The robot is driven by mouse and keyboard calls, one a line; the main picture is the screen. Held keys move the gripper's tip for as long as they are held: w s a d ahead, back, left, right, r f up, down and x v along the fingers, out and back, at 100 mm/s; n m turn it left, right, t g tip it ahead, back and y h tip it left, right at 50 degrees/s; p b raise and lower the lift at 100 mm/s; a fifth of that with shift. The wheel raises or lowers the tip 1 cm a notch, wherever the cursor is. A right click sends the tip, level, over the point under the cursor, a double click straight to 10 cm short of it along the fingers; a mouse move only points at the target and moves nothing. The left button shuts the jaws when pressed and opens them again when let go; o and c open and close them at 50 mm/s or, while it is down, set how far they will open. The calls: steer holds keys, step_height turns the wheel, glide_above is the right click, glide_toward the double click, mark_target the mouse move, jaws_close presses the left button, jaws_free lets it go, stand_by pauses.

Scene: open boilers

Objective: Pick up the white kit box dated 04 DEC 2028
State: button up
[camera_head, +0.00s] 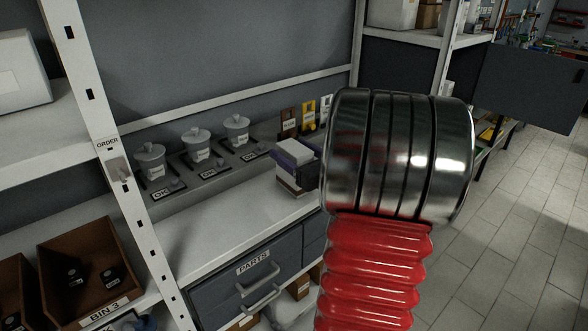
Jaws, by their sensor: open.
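A small stack of boxes (291,178) stands on the light worktop, just left of the large metal cylinder and red ribbed sleeve that look like part of my arm. The top box (297,150) has a white upper face, with dark purple and pale layers below it. A larger white box (17,72) with a blank-looking label sits on the left shelf, cut by the picture edge. I cannot read a date on any box, so I cannot tell which is the 04 DEC 2028 kit box. My gripper's fingers do not show.
Several lidded grey pots (197,143) stand along the worktop's back. Coloured tags (309,115) stand behind the stack. A PARTS drawer (257,278) is below. A white post (110,160) and brown BIN 3 (88,262) are at left. Tiled floor (500,235) is clear at right.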

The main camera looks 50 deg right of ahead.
steer(key=w, duration=0.3)
steer(key=shift+w+d+f, duration=0.1)
steer(key=shift+d, duration=0.15)
steer(key=shift+c, duration=0.2)
steer(key=c, duration=1.6)
step_height(320, 180, up, 10)
steer(key=shift+r, duration=0.1)
stand_by(0.4)
